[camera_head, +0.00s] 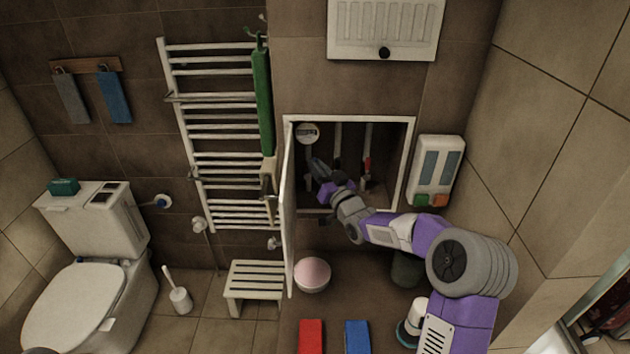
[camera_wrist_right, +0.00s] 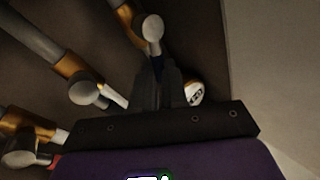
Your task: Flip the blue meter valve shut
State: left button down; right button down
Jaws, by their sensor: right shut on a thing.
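The open wall cabinet (camera_head: 411,140) holds pipes and valves. My right gripper (camera_head: 318,167) reaches into its left part, below the round white meter (camera_head: 307,133). In the right wrist view my gripper (camera_wrist_right: 160,82) is shut on a dark blue sliver, the blue meter valve handle (camera_wrist_right: 157,66), just below a round grey valve end (camera_wrist_right: 152,28). The fingers hide most of the handle, so its exact angle is hard to tell. The meter (camera_wrist_right: 194,93) shows to the right of the fingers. My left gripper is not in view.
The open cabinet door (camera_head: 288,220) stands out just left of my right arm. A red-handled valve (camera_head: 367,165) is on a pipe to the right. A white-handled valve (camera_wrist_right: 115,93) lies left of the fingers. A soap dispenser (camera_head: 437,170) hangs right of the cabinet.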

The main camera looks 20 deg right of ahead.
jog(key=shift+s+d+f+m+t+h+b, duration=0.15)
jog(key=shift+m+t+b, duration=0.15)
jog(key=shift+m+b, duration=0.45)
jog(key=shift+d+f+m+t+h+b, duration=0.1)
jog(key=shift+f+m+t+h+b, duration=0.25)
jog(key=shift+b, duration=0.75)
jog(key=shift+s+d+m+t+b, duration=0.15)
jog(key=shift+m+t+b, duration=0.1)
jog(key=shift+m+b, duration=0.55)
jog(key=shift+w, duration=0.1)
jog(key=c, duration=1.2)
grip_release()
jog(key=shift+o, duration=0.2)
jog(key=v, duration=0.7)
jog(key=shift+s, duration=0.3)
